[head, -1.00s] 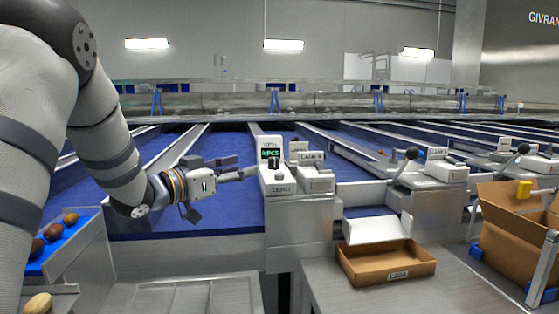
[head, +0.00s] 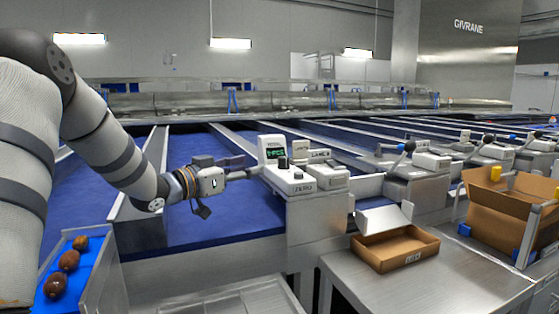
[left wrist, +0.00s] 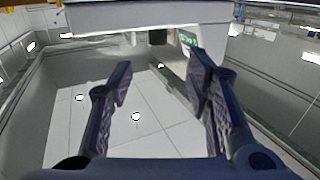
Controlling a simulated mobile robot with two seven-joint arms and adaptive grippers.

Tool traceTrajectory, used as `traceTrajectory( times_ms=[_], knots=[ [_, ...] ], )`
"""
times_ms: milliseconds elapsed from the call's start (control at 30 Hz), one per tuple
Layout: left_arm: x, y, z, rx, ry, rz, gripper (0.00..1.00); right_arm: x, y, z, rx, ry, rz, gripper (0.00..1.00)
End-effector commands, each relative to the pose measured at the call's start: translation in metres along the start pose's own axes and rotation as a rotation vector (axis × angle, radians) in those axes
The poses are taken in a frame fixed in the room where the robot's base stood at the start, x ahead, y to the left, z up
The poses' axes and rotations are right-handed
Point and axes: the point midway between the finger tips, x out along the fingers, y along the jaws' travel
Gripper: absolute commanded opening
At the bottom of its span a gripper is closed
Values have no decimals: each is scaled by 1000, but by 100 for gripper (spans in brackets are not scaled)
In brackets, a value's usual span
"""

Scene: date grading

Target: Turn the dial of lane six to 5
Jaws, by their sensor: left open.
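A white counter box (head: 288,181) stands on the steel ledge of the lane beside the "LANE 6" sign (head: 319,155). It has a green-lit display (head: 274,153), whose figure I cannot read surely, a black upright knob (head: 283,164) and a "ZERO" label. My left gripper (head: 246,168) reaches from the left with its fingers close to the box's left side. In the left wrist view the two dark fingers (left wrist: 160,85) are apart with nothing between them. A short black cylinder (left wrist: 157,37), apparently the knob, shows beyond them, beside the green display (left wrist: 189,41). My right gripper is out of view.
A shallow cardboard tray (head: 396,252) sits on the steel table (head: 430,293), with a larger open carton (head: 512,217) at right. Dates (head: 69,260) lie on a blue chute at lower left. Blue belts (head: 190,220) run behind, with black-knobbed levers (head: 409,147) further right.

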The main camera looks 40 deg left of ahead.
Motion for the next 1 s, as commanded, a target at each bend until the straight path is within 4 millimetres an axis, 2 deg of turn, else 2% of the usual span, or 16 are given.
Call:
traceTrajectory(
  times_ms=[133, 300, 500, 633, 833, 867, 1000],
  knots=[
    [27, 0, -2, -2, 7, 1, 45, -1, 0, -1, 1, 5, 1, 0],
    [72, -1, 1, 2, -1, -2, 45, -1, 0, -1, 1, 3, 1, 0],
    [108, -1, 2, 2, -3, -2, 45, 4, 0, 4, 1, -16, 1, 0],
    [116, -1, 1, -1, -1, -2, 45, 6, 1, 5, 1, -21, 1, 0],
    [116, 0, -1, -1, 2, -1, 45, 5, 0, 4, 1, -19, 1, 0],
    [116, 0, -1, -1, 2, -1, 43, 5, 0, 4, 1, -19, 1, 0],
    [116, 0, -2, -1, 3, -1, 11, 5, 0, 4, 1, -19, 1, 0]
  ],
)
